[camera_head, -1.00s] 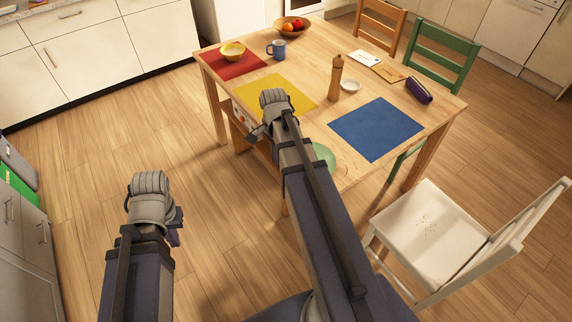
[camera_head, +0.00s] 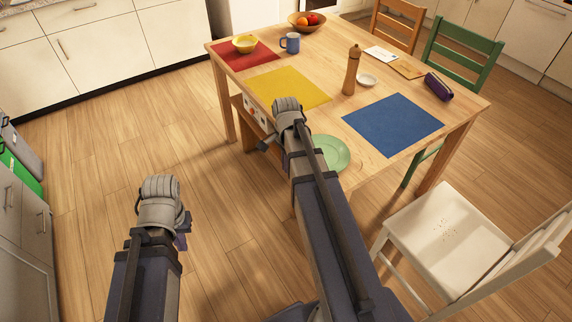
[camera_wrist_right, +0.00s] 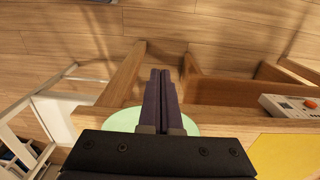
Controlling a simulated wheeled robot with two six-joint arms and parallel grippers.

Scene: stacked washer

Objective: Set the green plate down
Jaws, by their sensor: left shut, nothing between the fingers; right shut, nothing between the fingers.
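The green plate (camera_head: 330,153) lies flat on the wooden table (camera_head: 290,65), near its front edge, partly hidden by my right arm in the head view. In the right wrist view the plate (camera_wrist_right: 122,119) shows on both sides of the fingers. My right gripper (camera_wrist_right: 161,75) is shut and empty; its fingers reach out past the table edge. In the head view its fingers are hidden behind the wrist. My left gripper (camera_head: 181,240) is shut and empty, low over the floor to the left of the table.
Yellow (camera_head: 290,88), blue (camera_head: 393,125) and red (camera_head: 238,56) mats lie on the table. A pepper mill (camera_head: 351,70), small white dish (camera_head: 366,80), mug (camera_head: 290,42), yellow bowl (camera_head: 245,43) and purple case (camera_head: 438,87) stand or lie there. A white chair (camera_head: 448,240) is at the right.

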